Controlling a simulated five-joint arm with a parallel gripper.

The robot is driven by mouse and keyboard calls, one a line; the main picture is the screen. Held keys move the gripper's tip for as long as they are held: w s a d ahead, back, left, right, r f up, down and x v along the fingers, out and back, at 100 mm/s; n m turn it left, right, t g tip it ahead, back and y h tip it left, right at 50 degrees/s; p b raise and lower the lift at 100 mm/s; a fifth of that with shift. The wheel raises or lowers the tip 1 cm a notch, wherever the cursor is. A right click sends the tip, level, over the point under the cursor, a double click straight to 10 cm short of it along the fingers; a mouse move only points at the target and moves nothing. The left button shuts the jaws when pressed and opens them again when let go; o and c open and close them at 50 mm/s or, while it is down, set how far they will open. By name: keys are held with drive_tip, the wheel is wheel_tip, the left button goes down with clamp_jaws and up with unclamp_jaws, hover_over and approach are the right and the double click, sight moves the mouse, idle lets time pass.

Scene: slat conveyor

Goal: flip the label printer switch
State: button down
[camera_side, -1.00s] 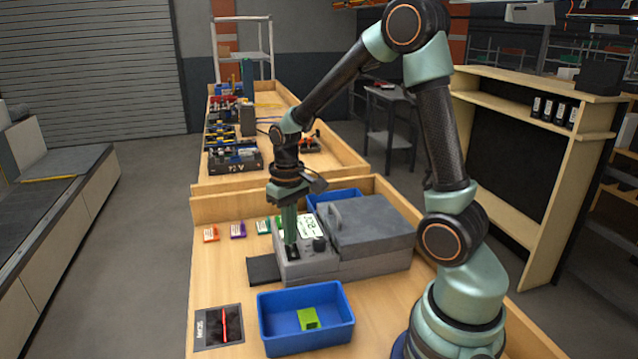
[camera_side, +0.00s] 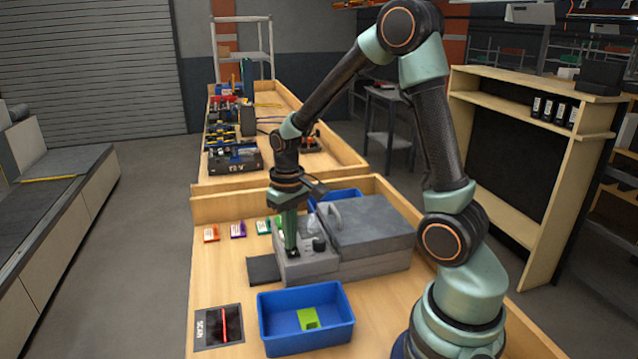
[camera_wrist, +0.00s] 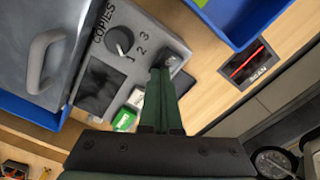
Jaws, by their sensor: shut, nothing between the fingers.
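The label printer (camera_side: 370,228) is a grey box with a lower control panel at its left front. The panel carries a black knob (camera_wrist: 119,41) marked COPIES 1 2 3, and a display (camera_wrist: 98,86) that looks dark in the wrist view. My gripper (camera_side: 292,252) is shut and empty, pointing down with its tips at the panel's left part, beside the knob. In the wrist view the fingertips (camera_wrist: 164,72) are close to a small switch (camera_wrist: 173,61) at the panel's edge. The tips partly hide the switch, so its position and any contact are unclear.
A blue bin (camera_side: 275,338) with a green block (camera_side: 308,319) stands in front of the printer. A dark scan plate (camera_side: 207,327) lies at front left. Small coloured cartons (camera_side: 237,230) line the bench behind. Another blue bin (camera_side: 343,194) stands behind the printer.

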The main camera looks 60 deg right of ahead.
drive_tip(key=shift+r, duration=3.45)
drive_tip(key=s+a+r+n+t, duration=0.3)
drive_tip(key=s+a+r+t, duration=0.2)
drive_tip(key=s+a+r, duration=0.2)
drive_tip(key=shift+a+r+t, duration=0.3)
drive_tip(key=shift+a+r, duration=0.4)
drive_tip(key=shift+a, duration=0.35)
